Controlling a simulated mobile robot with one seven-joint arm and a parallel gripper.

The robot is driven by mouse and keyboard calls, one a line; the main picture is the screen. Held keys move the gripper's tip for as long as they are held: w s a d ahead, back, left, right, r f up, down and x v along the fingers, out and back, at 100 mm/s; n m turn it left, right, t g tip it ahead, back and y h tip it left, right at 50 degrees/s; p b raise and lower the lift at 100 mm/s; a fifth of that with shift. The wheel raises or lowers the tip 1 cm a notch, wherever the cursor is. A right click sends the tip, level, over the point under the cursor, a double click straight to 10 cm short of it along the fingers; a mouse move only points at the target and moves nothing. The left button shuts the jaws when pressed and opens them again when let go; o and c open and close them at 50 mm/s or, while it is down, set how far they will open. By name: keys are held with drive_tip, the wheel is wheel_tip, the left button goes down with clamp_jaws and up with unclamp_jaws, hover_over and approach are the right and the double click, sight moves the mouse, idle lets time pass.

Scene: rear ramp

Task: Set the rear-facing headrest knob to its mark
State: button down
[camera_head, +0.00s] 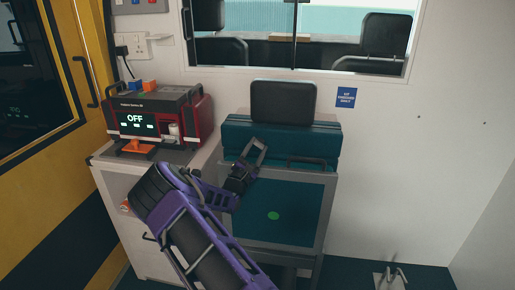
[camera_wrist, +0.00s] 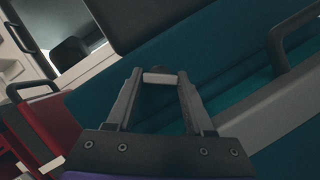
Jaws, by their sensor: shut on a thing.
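The rear-facing seat has a black headrest (camera_head: 283,102) above its teal back (camera_head: 310,140). My gripper (camera_head: 259,149) reaches from the lower left to the front of the seat back, below the headrest. In the wrist view, my gripper's (camera_wrist: 160,78) fingers converge on a small knob (camera_wrist: 158,70), dark on top with a pale band between the fingertips. The teal padding lies right behind it. The headrest's dark lower edge (camera_wrist: 140,20) shows above. The knob's mark cannot be made out, and the fingers hide part of the knob.
A black grab handle (camera_head: 306,162) sticks out at the seat's right, also near the wrist view's right edge (camera_wrist: 280,45). A red device (camera_head: 160,115) reading OFF stands on a cabinet at the left. A green dot (camera_head: 273,216) marks the teal panel below. Right floor is mostly free.

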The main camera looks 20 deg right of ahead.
drive_tip(key=m+g+b, duration=0.1)
drive_tip(key=m+g, duration=0.1)
drive_tip(key=m, duration=0.2)
drive_tip(key=shift+m, duration=0.4)
drive_tip(key=m+g+b, duration=0.1)
drive_tip(key=m, duration=0.2)
drive_tip(key=shift+a+b, duration=0.1)
drive_tip(key=shift+b, duration=0.3)
drive_tip(key=m+g+b, duration=0.1)
drive_tip(key=m+b, duration=0.2)
drive_tip(key=shift+y, duration=0.3)
drive_tip(key=shift+r+m+g+b, duration=0.15)
drive_tip(key=shift+m+g+b, duration=0.15)
drive_tip(key=shift+m+b, duration=0.4)
drive_tip(key=shift+r, duration=0.1)
drive_tip(key=shift+w, duration=0.1)
drive_tip(key=shift+c, duration=1.4)
unclamp_jaws()
drive_tip(key=v, duration=1.7)
drive_tip(key=shift+s+r, duration=0.25)
drive_tip(key=shift+s, duration=0.05)
